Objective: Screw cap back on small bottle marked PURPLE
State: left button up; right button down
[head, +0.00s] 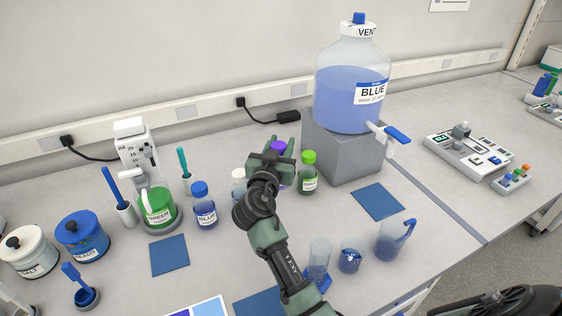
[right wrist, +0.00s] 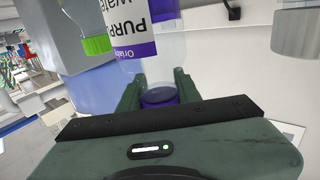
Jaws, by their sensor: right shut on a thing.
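The small bottle marked PURPLE (right wrist: 170,55) shows upside down in the right wrist view, clear with a white and purple label. Its purple cap (right wrist: 160,97) is between the fingers of my right gripper (right wrist: 158,90), at the bottle's neck end. In the head view the cap (head: 279,146) shows at the tip of my right gripper (head: 272,150); the gripper and wrist hide most of the bottle. My right gripper is shut on the cap. I cannot tell how far the cap is threaded. My left gripper is not in view.
A green-capped bottle (head: 308,172) stands close on the right, a white-capped bottle (head: 239,181) close on the left. A BLUE bottle (head: 205,212) is further left. Behind right, a large blue carboy (head: 350,95) sits on a grey block (head: 343,150). Beakers (head: 350,260) stand in front.

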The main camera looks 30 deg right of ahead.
notch_tip(320, 180, down, 6)
jog(key=shift+r, duration=0.1)
jog(key=shift+f, duration=0.2)
jog(key=shift+f, duration=0.1)
jog(key=c, duration=1)
grip_release()
